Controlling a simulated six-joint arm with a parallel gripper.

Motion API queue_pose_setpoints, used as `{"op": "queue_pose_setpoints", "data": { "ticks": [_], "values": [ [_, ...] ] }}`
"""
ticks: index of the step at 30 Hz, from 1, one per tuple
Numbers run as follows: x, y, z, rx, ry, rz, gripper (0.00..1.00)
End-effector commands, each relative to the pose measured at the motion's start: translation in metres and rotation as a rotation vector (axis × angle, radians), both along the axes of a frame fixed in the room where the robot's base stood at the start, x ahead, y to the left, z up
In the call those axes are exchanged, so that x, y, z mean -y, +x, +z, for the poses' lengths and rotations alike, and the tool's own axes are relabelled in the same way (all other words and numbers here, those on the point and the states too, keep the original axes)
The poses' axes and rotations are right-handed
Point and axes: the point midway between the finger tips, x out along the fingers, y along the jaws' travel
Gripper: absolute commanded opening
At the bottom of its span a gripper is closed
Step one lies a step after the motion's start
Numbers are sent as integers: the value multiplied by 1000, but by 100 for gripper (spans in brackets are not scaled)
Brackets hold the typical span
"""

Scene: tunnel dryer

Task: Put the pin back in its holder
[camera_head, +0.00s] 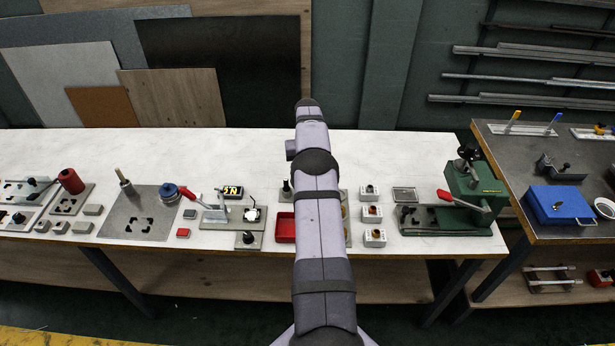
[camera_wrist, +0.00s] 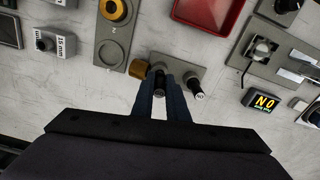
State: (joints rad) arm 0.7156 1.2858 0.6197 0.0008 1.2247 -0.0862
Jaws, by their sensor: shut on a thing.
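My gripper (camera_wrist: 160,88) shows in the wrist view, with its two dark fingers shut on a black pin (camera_wrist: 160,76) with a pale marked end. The pin is over or close to a small grey holder plate (camera_wrist: 181,65); I cannot tell whether its lower end is in the plate. A second black pin (camera_wrist: 195,88) with a white marked end stands at the plate's right side. A brass-coloured round piece (camera_wrist: 138,69) is just left of the fingers. In the head view my arm hides the gripper and the held pin; one black pin (camera_head: 287,187) shows left of the arm.
A red tray (camera_wrist: 208,12) lies beyond the plate. A grey plate with round recesses (camera_wrist: 112,48) is to the left. A lit display (camera_wrist: 264,102) and a clamp fixture (camera_wrist: 262,50) are to the right. A green press (camera_head: 473,190) stands on the white bench (camera_head: 250,150).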

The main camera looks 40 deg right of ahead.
Motion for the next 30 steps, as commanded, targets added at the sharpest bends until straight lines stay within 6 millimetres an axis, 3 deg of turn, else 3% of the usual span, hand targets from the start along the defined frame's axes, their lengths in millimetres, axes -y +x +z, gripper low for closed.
{"op": "queue_pose_setpoints", "data": {
  "ticks": [30],
  "values": [
    [0, 0, -23, 1, -1, 0, 0]
  ]
}}
